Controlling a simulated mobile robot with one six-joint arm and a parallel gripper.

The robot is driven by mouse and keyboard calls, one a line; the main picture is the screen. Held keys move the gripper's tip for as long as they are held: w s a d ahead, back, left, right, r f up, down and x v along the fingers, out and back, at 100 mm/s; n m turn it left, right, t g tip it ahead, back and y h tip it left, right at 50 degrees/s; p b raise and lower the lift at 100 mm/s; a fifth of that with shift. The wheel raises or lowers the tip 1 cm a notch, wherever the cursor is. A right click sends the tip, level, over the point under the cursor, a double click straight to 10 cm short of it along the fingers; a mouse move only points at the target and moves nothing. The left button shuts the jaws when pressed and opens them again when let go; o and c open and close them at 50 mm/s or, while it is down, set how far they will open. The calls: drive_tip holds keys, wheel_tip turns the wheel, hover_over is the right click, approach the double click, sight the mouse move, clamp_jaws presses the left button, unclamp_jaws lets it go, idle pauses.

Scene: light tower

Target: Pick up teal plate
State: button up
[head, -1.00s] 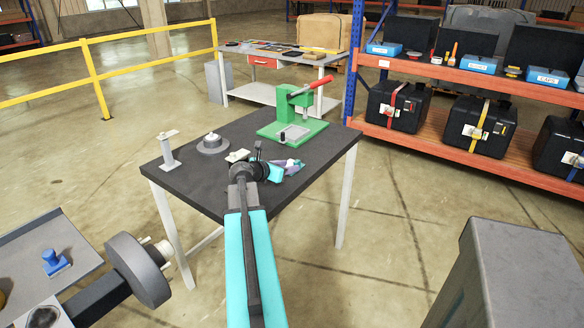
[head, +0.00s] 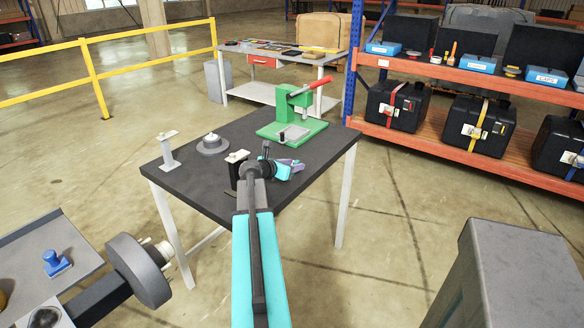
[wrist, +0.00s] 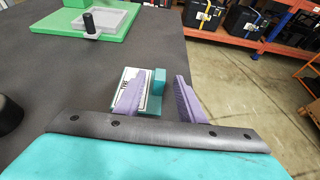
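The teal plate (wrist: 153,104) lies on the dark tabletop in the wrist view. It has a white label with dark print and a raised teal block on its right. My gripper (wrist: 158,82) is open, with its purple fingers apart. The left finger covers part of the label, and the teal block shows between the fingers. I cannot tell if either finger touches it. In the head view my gripper (head: 292,165) is low over the right part of the table, and the plate is hidden or too small to make out.
The dark table (head: 215,178) also holds a green press (head: 293,112) with a red handle at the back. A grey round base (head: 212,145) and a light stand (head: 169,150) are on the left. A black post with a light top (head: 236,168) stands close beside my arm.

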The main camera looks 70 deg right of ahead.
drive_tip(key=shift+x, duration=1.4)
drive_tip(key=shift+c, duration=0.4)
drive_tip(key=shift+r, duration=0.1)
clamp_jaws()
